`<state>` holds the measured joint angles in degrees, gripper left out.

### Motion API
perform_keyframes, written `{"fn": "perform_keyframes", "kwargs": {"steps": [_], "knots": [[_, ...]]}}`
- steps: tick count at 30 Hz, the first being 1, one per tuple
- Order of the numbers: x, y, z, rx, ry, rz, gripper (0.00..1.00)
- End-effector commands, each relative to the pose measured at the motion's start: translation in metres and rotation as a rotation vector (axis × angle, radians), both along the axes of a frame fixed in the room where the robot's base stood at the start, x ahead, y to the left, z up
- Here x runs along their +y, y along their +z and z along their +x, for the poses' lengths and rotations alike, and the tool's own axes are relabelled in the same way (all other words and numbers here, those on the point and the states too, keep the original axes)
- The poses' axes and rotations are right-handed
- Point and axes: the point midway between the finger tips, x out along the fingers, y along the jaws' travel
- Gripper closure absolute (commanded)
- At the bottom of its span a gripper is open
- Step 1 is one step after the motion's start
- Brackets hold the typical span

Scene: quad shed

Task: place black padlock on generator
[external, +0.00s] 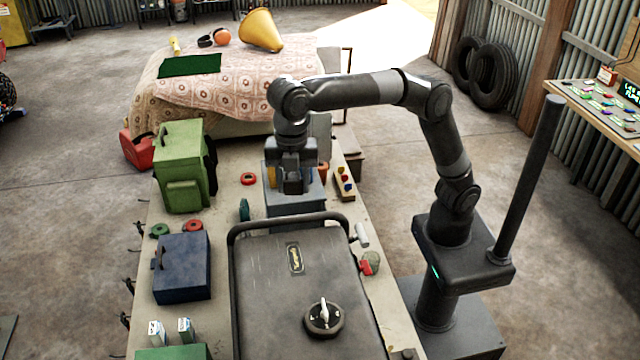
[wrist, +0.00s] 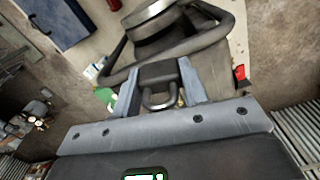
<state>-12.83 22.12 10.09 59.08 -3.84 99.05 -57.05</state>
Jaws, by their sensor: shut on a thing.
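The black padlock (wrist: 158,75) shows in the wrist view, with a dark body and a metal shackle. My gripper (wrist: 160,88) is shut on it, one finger on each side. In the external view my gripper (external: 292,188) points down above the bench, beyond the generator's far edge; the padlock is hard to make out there. The generator (external: 275,275) is a large dark case with a tubular handle, a yellow label and a dial on top. In the wrist view the generator (wrist: 203,62) and its handle lie behind the padlock.
A blue-grey box (external: 308,202) stands under my gripper. A green jerrycan (external: 182,170) and dark blue box (external: 182,267) stand left on the bench (external: 222,222). Tape rolls lie near them. A wooden block with coloured knobs (external: 341,184) lies right. A cloth-covered table (external: 225,95) stands behind.

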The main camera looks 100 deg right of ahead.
Motion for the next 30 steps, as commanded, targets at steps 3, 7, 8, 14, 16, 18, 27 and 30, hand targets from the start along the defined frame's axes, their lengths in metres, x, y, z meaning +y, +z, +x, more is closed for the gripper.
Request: {"fn": "perform_keyframes", "kwargs": {"steps": [3, 7, 8, 14, 16, 18, 27, 30], "knots": [[0.029, 0.022, -0.032, -0.003, 0.098, 0.000, 0.86], [0.046, 0.035, -0.054, -0.001, 0.167, 0.001, 0.86], [0.048, 0.037, -0.057, -0.001, 0.176, 0.001, 0.86], [0.073, 0.029, -0.066, 0.003, 0.205, -0.001, 0.86], [0.088, 0.020, -0.067, 0.004, 0.205, -0.001, 0.86], [0.104, 0.010, -0.068, 0.004, 0.205, -0.001, 0.86], [0.161, -0.024, -0.070, 0.002, 0.200, -0.001, 0.86], [0.168, -0.028, -0.071, 0.001, 0.199, -0.001, 0.86]]}}
